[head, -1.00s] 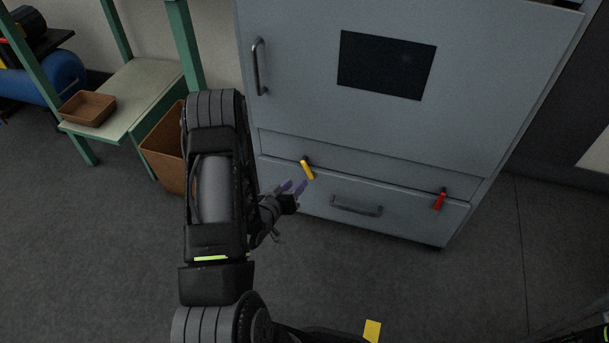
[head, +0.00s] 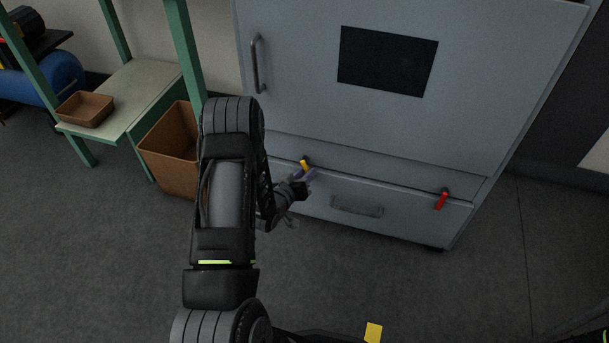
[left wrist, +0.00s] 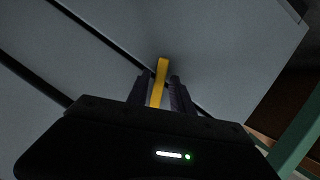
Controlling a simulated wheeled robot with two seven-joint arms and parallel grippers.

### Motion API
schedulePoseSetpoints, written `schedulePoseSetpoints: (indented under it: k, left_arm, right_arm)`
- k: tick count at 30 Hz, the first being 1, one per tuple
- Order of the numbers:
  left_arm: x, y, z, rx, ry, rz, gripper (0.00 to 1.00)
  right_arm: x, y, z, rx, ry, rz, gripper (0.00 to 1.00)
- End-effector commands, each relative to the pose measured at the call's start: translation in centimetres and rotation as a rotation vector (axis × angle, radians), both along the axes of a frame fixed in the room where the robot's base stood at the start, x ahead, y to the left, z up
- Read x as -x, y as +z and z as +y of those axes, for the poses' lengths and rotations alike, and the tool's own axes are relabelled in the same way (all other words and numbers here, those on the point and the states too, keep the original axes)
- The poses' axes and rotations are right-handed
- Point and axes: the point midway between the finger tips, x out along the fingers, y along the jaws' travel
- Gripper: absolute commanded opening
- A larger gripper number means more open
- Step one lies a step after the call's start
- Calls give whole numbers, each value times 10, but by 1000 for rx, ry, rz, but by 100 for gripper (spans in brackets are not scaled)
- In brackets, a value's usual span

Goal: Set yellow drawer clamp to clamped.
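The yellow drawer clamp (head: 305,164) is a short lever on the front of the grey cabinet, at the upper left of the bottom drawer (head: 400,213). My left gripper (head: 304,176) is at the clamp, and its fingers cover the lever's lower part in the head view. In the left wrist view the yellow clamp (left wrist: 161,82) lies between the two dark fingers (left wrist: 160,92), with a small gap seen on at least one side. The fingers look open around it; contact is not clear. My right gripper is not in view.
A red clamp (head: 441,200) sits at the drawer's right end. A grey drawer handle (head: 357,207) is between the clamps. A brown bin (head: 170,150) and green-framed bench (head: 130,95) with a brown tray (head: 85,109) stand left.

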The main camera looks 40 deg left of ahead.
Motion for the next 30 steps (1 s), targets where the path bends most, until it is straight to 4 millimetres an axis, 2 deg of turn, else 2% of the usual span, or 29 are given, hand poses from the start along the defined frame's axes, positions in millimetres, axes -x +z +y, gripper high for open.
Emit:
schedulePoseSetpoints:
  k: [2, 9, 30]
  left_arm:
    - [0, 0, 0, 0, 0, 0, 20]
    - [0, 0, 0, 0, 0, 0, 0]
    - [0, 0, 0, 0, 0, 0, 0]
  right_arm:
    - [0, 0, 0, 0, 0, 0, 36]
    - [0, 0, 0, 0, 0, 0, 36]
    - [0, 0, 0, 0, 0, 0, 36]
